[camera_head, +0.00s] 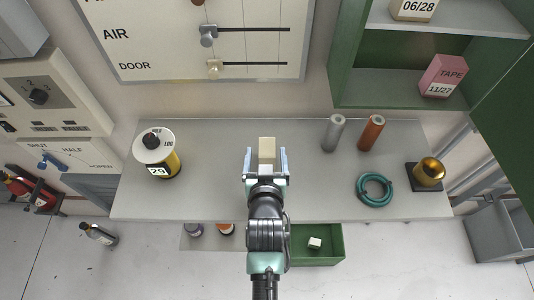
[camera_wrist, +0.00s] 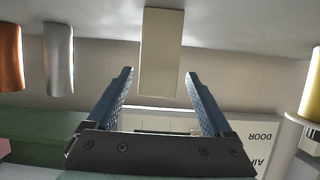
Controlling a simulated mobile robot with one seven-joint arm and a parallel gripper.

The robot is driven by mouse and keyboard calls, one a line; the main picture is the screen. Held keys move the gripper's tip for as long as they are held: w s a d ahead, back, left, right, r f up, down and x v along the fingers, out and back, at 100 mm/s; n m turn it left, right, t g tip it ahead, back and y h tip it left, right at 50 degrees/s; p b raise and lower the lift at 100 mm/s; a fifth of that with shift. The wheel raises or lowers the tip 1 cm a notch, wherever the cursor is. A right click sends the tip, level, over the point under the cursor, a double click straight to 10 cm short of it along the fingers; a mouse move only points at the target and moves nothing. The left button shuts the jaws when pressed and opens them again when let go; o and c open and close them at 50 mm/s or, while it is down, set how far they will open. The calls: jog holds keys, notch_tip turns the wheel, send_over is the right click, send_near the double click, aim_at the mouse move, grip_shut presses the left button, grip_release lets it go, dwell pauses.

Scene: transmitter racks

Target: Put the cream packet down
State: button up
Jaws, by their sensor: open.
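The cream packet (camera_head: 267,148) is a pale upright block on the grey worktop (camera_head: 220,195), near the middle. In the wrist view the packet (camera_wrist: 161,50) shows as a tall cream block whose upper end in the picture meets the grey worktop. My gripper (camera_head: 266,161) is open around the near part of the packet. In the wrist view the blue-grey fingers of my gripper (camera_wrist: 159,76) are spread, with a gap on either side of the packet. Its far side is hidden.
A yellow canister (camera_head: 172,164) stands at left. A grey cylinder (camera_head: 334,133), an orange cylinder (camera_head: 371,132), a teal ring (camera_head: 375,189) and a gold knob on a dark base (camera_head: 429,172) are at right. An open green drawer (camera_head: 325,256) juts out below. Worktop around the packet is clear.

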jog(key=shift+s+f+p+x, duration=0.1)
jog(key=shift+f+p+x, duration=0.15)
jog(key=shift+x, duration=0.65)
jog(key=shift+s+f+p+x, duration=0.1)
jog(key=shift+p+x, duration=0.1)
jog(key=shift+x, duration=0.7)
jog(key=shift+f+p+x, duration=0.2)
jog(key=shift+p+x, duration=0.05)
jog(key=shift+x, duration=0.65)
jog(key=shift+d, duration=0.15)
grip_shut()
jog(key=shift+r, duration=0.1)
